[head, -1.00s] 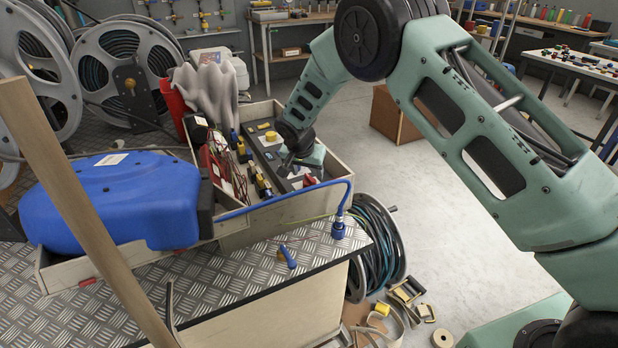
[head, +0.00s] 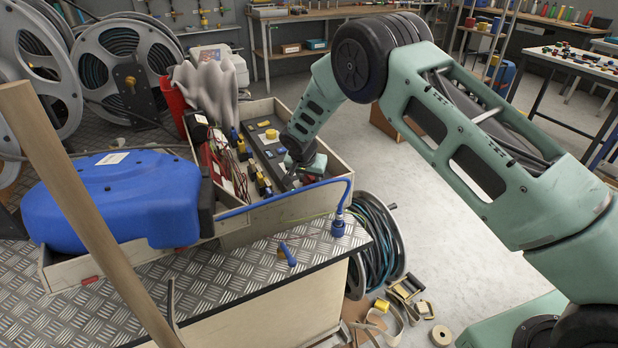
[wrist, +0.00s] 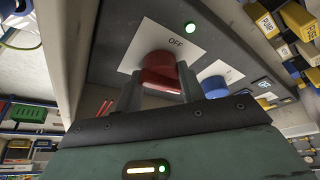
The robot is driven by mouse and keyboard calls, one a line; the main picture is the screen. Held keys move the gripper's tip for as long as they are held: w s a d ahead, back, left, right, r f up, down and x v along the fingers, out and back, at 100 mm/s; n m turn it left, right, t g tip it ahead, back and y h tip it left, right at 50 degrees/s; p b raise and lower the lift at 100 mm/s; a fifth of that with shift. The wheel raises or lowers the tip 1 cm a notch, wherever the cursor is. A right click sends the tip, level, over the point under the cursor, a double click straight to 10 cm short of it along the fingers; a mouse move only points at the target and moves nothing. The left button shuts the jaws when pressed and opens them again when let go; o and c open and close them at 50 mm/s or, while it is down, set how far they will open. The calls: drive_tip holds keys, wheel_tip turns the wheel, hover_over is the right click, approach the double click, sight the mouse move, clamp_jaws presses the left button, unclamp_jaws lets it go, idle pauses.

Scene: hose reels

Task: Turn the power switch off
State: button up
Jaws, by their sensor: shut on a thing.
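The red power switch knob (wrist: 158,62) sits on a grey panel (wrist: 118,40) in the wrist view. A white label (wrist: 185,36) reading OFF is beside it. My gripper (wrist: 162,84) has one finger on each side of the knob and is shut on it. The fingers and palm hide the knob's lower part, so its exact setting is unclear. In the head view my gripper (head: 304,168) is down inside the open wooden box (head: 338,168), over the grey panel, and it mostly hides the switch.
Yellow-topped parts (head: 264,183) lie along the box. Box walls surround my gripper.

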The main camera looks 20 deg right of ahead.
drive_tip(key=shift+a+n, duration=0.1)
drive_tip(key=shift+n, duration=0.2)
drive_tip(key=n+y+b, duration=0.1)
drive_tip(key=n, duration=0.2)
drive_tip(key=shift+t, duration=0.4)
drive_tip(key=n+y, duration=0.1)
drive_tip(key=n, duration=0.3)
drive_tip(key=n+y, duration=0.1)
drive_tip(key=n, duration=0.1)
drive_tip(key=shift+d+r+y+p, duration=0.2)
drive_tip(key=shift+d+y+p, duration=0.05)
drive_tip(key=shift+y+p, duration=0.05)
drive_tip(key=n, duration=0.2)
drive_tip(key=n+y, duration=0.1)
drive_tip(key=n, duration=0.1)
drive_tip(key=shift+w+d+f+g+y+p, duration=0.1)
drive_tip(key=shift+w+g+y+p, duration=0.05)
drive_tip(key=shift+g+y+p, duration=0.2)
drive_tip(key=shift+n+g+y+b, duration=0.45)
drive_tip(key=shift+n+g, duration=0.1)
drive_tip(key=shift+n, duration=1.55)
drive_tip(key=o, duration=0.9)
drive_tip(key=shift+o, duration=0.2)
